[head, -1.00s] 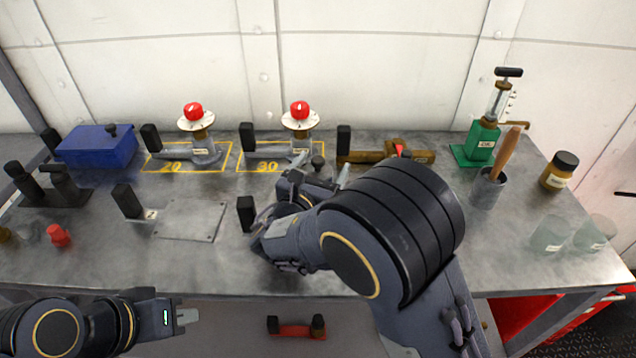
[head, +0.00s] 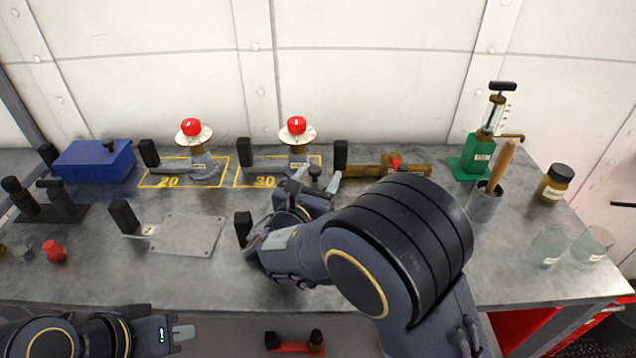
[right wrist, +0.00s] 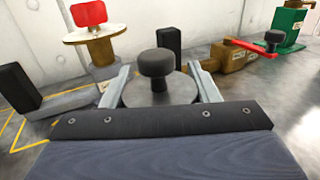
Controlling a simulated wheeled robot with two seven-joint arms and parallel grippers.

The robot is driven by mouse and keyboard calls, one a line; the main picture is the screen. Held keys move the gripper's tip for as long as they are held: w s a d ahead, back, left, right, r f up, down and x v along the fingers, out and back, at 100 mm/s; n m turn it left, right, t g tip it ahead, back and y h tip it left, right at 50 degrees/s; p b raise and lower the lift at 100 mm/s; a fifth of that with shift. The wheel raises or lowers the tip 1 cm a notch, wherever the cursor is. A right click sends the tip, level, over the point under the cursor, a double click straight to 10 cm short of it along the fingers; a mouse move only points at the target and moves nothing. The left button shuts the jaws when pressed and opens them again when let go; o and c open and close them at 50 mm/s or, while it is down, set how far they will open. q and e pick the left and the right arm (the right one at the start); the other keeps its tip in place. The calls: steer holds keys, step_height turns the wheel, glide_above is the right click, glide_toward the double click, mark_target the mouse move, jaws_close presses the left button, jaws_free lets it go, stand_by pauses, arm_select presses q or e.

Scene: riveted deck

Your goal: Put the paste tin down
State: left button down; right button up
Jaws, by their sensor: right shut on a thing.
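The paste tin shows in the right wrist view as a round grey disc (right wrist: 140,94) with a black knob (right wrist: 158,65) on top. My right gripper (right wrist: 164,90) is shut on it, one pale finger on each side.
Two valves with red knobs (head: 190,127) (head: 297,125) stand in the frames 20 and 30. A brown valve (head: 378,166) with a red lever lies to their right. Further right are a green pump (head: 478,158), a grey cup (head: 484,203) and jars. A plate (head: 186,235) lies left on the grey bench (head: 430,285).

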steer(key=s+r, duration=0.1)
steer(key=r, duration=0.1)
steer(key=s+r, duration=0.2)
steer(key=r, duration=0.1)
steer(key=s+r+p, duration=0.1)
steer(key=r, duration=0.1)
steer(key=shift+s+a+r, duration=0.25)
steer(key=shift+a, duration=0.05)
steer(key=s+a+r, duration=0.1)
steer(key=s+r, duration=0.3)
steer(key=s, duration=0.5)
steer(key=shift+s, duration=0.3)
